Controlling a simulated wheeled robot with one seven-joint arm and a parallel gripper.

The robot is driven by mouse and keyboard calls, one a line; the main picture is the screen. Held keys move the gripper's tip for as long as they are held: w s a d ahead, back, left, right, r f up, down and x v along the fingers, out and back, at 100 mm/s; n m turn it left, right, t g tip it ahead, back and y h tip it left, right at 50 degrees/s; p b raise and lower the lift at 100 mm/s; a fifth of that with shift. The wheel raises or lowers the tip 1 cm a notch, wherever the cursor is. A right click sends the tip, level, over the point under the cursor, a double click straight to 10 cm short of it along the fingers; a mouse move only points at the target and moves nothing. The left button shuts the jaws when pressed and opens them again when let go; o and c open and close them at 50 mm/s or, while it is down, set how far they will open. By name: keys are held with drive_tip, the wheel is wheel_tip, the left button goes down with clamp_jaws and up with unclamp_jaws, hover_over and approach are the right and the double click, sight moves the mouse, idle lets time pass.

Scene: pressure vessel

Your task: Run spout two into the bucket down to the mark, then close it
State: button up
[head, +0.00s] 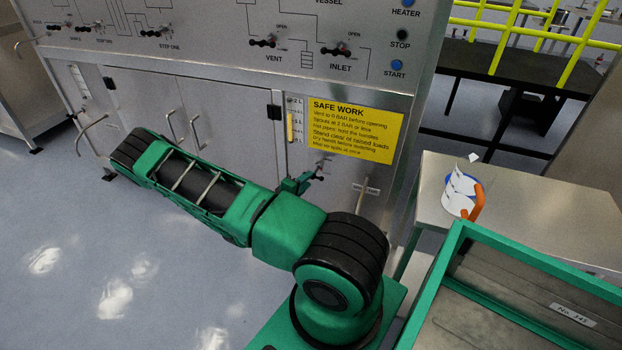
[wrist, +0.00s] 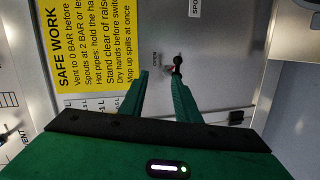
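In the head view a small valve handle with a black knob (head: 320,177) sticks out of the cabinet below the yellow sign. In the wrist view the same black knob (wrist: 178,62) is just beyond my fingertips, in line with the right one. A label beginning "SPOUT" (wrist: 195,8) is at the top; its number is not readable. I cannot make out a bucket under the spout.
A level gauge with a yellow column (head: 291,127) is left of the safety sign (head: 352,131). A side table (head: 540,215) at right holds a white-and-blue vessel with an orange handle (head: 461,194). A green-framed tray (head: 520,300) is front right. The floor at left is clear.

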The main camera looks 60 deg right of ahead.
sight(315, 172)
drive_tip(key=w+d+f+n+t, duration=0.1)
drive_tip(key=d+f, duration=0.1)
drive_tip(key=d, duration=0.1)
drive_tip(key=w+d+f+n+t, duration=0.1)
drive_tip(key=d+f, duration=0.1)
drive_tip(key=d, duration=0.1)
drive_tip(key=w+d+f+n, duration=0.1)
drive_tip(key=w+d+f, duration=0.1)
drive_tip(key=d, duration=0.1)
drive_tip(key=shift+d+f+t, duration=0.3)
drive_tip(key=shift+d+t, duration=0.1)
drive_tip(key=shift+s, duration=0.1)
clamp_jaws()
